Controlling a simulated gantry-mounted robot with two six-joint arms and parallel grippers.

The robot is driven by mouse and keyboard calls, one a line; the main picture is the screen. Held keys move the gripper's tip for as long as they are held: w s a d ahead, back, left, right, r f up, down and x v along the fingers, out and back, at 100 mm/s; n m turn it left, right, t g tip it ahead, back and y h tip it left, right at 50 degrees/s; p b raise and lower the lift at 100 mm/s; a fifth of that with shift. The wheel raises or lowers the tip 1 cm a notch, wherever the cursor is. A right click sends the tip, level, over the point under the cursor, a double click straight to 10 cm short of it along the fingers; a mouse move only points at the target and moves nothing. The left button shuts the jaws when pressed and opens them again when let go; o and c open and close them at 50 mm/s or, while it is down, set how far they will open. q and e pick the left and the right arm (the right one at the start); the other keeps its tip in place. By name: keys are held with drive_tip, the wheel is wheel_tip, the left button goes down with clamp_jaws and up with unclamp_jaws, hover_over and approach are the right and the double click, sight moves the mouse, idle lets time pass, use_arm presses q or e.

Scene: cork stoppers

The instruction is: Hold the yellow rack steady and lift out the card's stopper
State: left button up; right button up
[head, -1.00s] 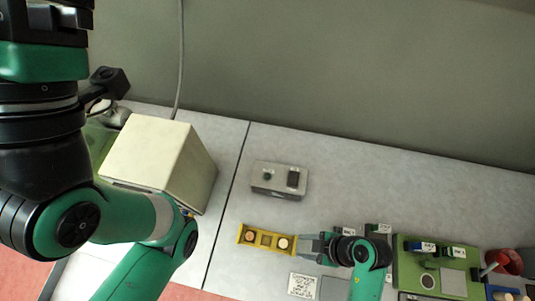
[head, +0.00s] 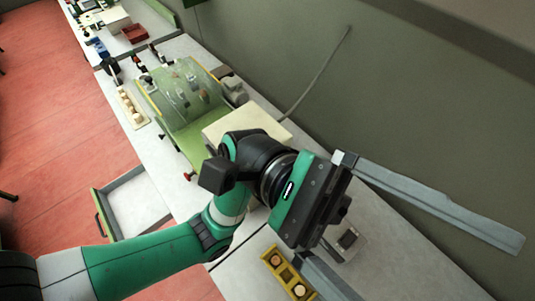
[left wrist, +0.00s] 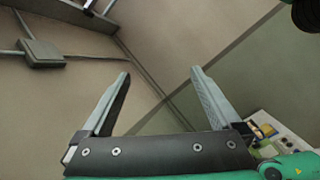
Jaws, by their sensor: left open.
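The yellow rack (head: 270,254) lies on the bench at the bottom of the head view, partly cut off by the frame's edge. A brownish round stopper (head: 277,261) sits in its upper-left end and a paler one (head: 299,290) in its lower-right end. My left gripper (head: 437,272) is held high, with its two long grey fingers spread wide. One finger passes close beside the rack in the picture. In the left wrist view the open left gripper (left wrist: 160,85) has nothing between its fingers. My right gripper and the card are not in view.
A grey switch box (head: 347,240) shows partly behind my left gripper. A cream box (head: 262,122) stands behind my left arm. A green-based clear case (head: 185,95) and a pale rack of pegs (head: 131,107) are farther left. An open drawer (head: 135,205) juts out at the front.

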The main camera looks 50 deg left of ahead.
use_arm(q)
drive_tip(key=w+f+n+t+y, duration=0.4)
drive_tip(key=w+f+t+y, duration=0.3)
drive_tip(key=w+f, duration=0.5)
drive_tip(key=n+g+y, duration=0.5)
drive_tip(key=g+y, duration=0.1)
drive_tip(key=y, duration=0.6)
approach(275, 259)
drive_tip(key=shift+d+f, duration=0.1)
drive_tip(key=shift+f, duration=0.2)
drive_tip(key=x, duration=1.1)
drive_tip(key=shift+f, duration=0.3)
drive_tip(key=c, duration=1.4)
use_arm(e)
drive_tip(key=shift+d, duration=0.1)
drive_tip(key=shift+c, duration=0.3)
